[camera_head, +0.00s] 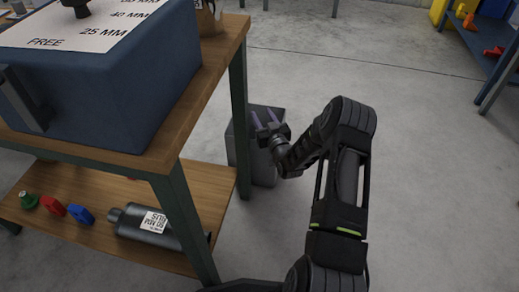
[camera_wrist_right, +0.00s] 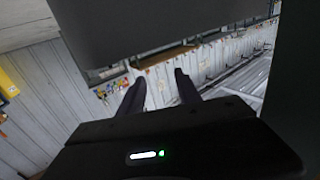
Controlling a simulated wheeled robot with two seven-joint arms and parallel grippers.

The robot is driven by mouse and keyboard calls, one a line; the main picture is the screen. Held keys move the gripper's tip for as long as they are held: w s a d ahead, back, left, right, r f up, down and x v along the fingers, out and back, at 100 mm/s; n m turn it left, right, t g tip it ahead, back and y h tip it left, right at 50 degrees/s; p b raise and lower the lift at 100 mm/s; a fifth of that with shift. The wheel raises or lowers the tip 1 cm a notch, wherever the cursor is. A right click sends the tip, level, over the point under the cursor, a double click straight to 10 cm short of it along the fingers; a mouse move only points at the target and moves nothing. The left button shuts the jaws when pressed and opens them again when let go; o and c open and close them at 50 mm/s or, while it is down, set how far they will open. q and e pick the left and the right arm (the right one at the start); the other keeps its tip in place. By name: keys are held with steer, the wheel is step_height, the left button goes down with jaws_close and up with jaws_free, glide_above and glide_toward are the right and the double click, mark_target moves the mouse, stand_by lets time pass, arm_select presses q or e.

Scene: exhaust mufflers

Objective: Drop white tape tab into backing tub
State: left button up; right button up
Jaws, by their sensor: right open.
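The grey box-shaped tub (camera_head: 240,160) stands on the floor beside the bench leg. My right gripper (camera_head: 265,117) is over the tub in the head view, its two fingers apart. In the right wrist view the fingers (camera_wrist_right: 160,92) are also spread, with nothing seen between them. I cannot make out a white tape tab in either view. The inside of the tub is hidden behind my gripper and too dark to read. My left gripper is not in view.
A wooden workbench (camera_head: 222,52) at left carries a big blue block (camera_head: 130,95) with a labelled top. Its lower shelf (camera_head: 215,185) holds a grey muffler (camera_head: 130,219) and small red, blue and green parts. Open floor (camera_head: 430,170) lies to the right.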

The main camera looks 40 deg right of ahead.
steer(key=p+v, duration=0.2)
steer(key=v, duration=0.5)
steer(key=shift+s+a+p, duration=0.1)
steer(key=shift+s+p, duration=0.15)
steer(key=shift+p, duration=0.1)
stand_by(0.4)
